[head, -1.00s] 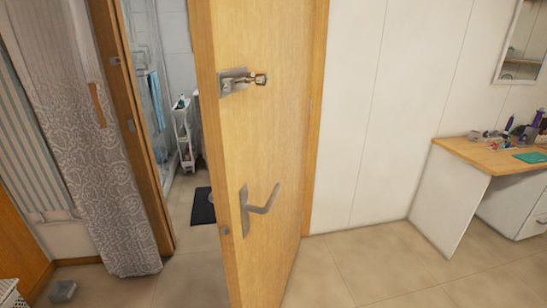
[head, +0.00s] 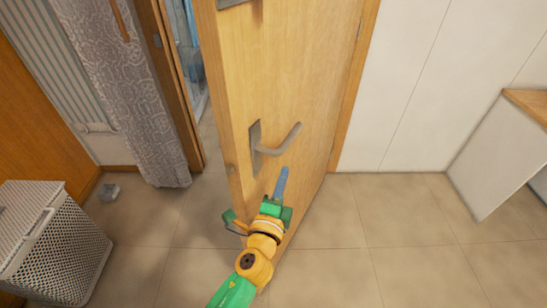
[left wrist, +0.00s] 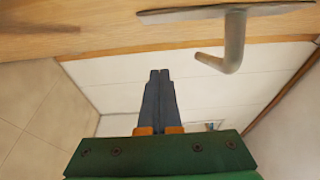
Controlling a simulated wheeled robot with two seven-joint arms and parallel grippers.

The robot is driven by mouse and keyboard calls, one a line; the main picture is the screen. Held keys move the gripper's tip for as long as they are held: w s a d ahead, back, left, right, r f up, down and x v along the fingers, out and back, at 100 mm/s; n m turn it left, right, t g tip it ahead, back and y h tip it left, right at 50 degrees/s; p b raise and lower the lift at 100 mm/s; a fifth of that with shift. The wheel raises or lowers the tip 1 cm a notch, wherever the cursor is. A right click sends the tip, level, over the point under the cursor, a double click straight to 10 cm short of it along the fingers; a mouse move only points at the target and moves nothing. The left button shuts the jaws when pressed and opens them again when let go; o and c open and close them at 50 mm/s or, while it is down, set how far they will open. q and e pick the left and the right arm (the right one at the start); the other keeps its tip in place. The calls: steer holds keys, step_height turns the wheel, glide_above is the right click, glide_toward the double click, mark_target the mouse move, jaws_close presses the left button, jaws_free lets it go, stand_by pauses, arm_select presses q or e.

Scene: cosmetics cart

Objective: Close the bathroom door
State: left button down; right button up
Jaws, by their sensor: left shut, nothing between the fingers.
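The wooden bathroom door (head: 285,85) stands ajar in the middle of the head view, with its free edge towards me and its hinge side at the frame on the right. Its metal lever handle (head: 277,141) sticks out from the face I see. My left gripper (head: 281,178) is shut and empty, just below the handle and in front of the door face. In the left wrist view the shut fingers (left wrist: 159,80) point past the door, and the handle (left wrist: 231,45) is up and to the right of them, apart. My right gripper is not in view.
A white lattice laundry basket (head: 55,245) stands at the lower left. A desk (head: 500,165) stands at the right. The tiled floor between is clear.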

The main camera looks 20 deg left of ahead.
arm_select(q)
steer(key=w+a+p, duration=0.1)
steer(key=w+a, duration=0.3)
steer(key=shift+w, duration=0.2)
stand_by(0.3)
